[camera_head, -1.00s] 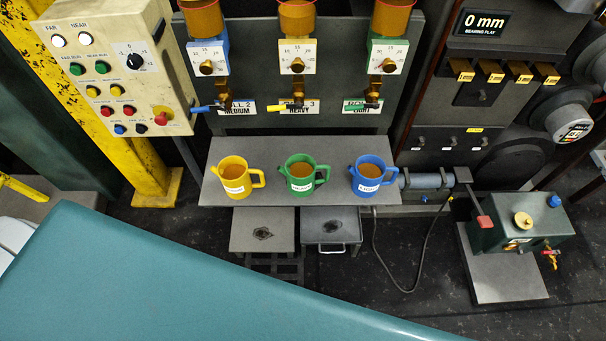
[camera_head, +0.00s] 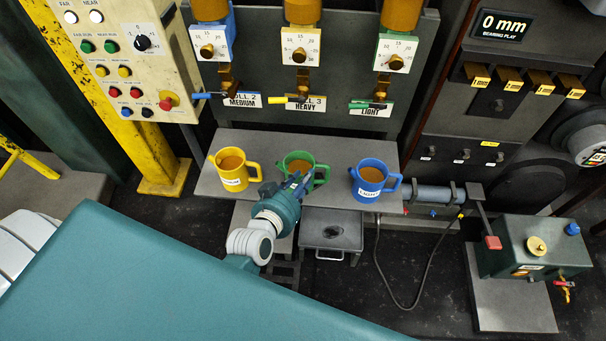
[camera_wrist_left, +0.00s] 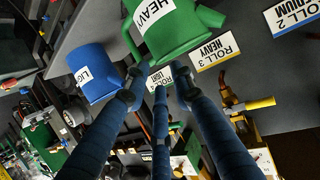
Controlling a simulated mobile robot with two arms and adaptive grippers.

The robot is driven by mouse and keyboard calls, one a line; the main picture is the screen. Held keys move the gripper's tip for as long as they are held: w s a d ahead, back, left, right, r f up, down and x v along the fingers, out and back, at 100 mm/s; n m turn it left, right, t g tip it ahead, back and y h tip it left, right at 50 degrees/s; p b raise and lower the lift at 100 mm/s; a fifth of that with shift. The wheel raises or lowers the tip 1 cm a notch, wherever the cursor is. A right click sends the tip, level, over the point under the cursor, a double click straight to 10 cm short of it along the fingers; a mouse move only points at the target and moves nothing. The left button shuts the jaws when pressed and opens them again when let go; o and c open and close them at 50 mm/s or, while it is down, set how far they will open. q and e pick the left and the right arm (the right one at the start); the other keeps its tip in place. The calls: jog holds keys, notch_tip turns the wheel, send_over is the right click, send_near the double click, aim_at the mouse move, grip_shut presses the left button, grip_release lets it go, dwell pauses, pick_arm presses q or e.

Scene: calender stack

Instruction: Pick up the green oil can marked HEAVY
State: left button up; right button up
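The green can (camera_head: 314,167) stands upright between the yellow can (camera_head: 235,177) and the blue can (camera_head: 369,186) on the grey shelf (camera_head: 345,148). It holds amber oil. Its white label reads HEAVY in the left wrist view, where the can (camera_wrist_left: 178,32) is at the top. My left gripper (camera_head: 296,183) is in front of the green can in the head view and hides its lower front and label. In the left wrist view its fingers (camera_wrist_left: 158,88) are spread, with nothing held between them. The fingertips are close to the can; contact cannot be told. My right gripper is not in view.
The blue can (camera_wrist_left: 92,72) is beside the green one in the left wrist view. Dispenser taps (camera_head: 301,88) hang above the shelf's back. A button panel (camera_head: 125,60) is at the left. A green tank (camera_head: 535,248) stands at the right.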

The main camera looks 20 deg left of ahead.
pick_arm(q)
jog(key=x, duration=0.5)
jog(key=shift+w, duration=0.2)
jog(key=shift+a, duration=0.1)
jog(key=shift+s+r, duration=0.1)
